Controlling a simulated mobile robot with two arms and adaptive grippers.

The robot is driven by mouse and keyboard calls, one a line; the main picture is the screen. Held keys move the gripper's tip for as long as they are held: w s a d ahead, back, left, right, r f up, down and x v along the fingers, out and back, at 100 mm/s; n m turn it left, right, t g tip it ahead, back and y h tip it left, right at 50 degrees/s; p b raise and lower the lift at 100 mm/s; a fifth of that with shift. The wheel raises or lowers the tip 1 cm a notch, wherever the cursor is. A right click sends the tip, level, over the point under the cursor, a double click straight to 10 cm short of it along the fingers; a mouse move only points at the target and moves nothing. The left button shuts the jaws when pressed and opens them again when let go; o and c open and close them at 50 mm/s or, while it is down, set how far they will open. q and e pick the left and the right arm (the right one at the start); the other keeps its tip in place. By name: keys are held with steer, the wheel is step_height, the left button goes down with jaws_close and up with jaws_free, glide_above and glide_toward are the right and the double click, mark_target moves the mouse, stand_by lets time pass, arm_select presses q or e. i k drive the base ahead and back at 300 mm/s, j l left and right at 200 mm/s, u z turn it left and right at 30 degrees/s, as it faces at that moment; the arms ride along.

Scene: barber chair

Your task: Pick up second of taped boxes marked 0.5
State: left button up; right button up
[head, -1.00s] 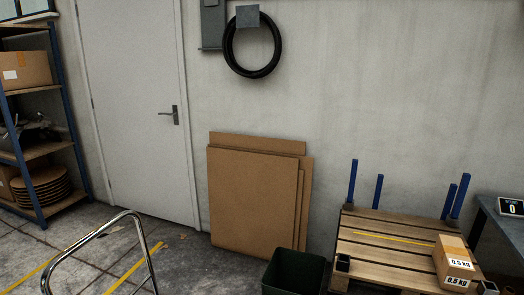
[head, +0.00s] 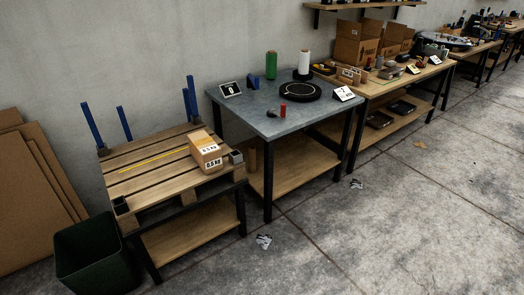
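A small cardboard box (head: 203,146) with tape and white labels reading "0.5 kg" sits on the slatted wooden pallet top (head: 150,178), near its right end. I can make out only this one box with a 0.5 label. Small boxes (head: 350,74) stand on the wooden workbench farther right, but I cannot read any marks on them. Neither of my grippers is in view.
A grey-topped table (head: 240,107) with a black round turntable (head: 293,92) stands right of the pallet. A dark green bin (head: 97,258) and leaning cardboard sheets (head: 30,195) are at left. Larger boxes (head: 357,45) stand on the wooden workbench (head: 372,90). The right floor is mostly clear.

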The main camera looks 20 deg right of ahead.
mark_target(207, 155)
steer(key=z, duration=0.25)
steer(key=l+u, duration=0.1)
steer(key=l, duration=0.75)
steer(key=i+l+u, duration=0.1)
steer(key=i+l, duration=0.3)
steer(key=l, duration=0.25)
steer(key=i+l+u, duration=0.15)
steer(key=i+l, duration=0.1)
steer(key=l, duration=0.1)
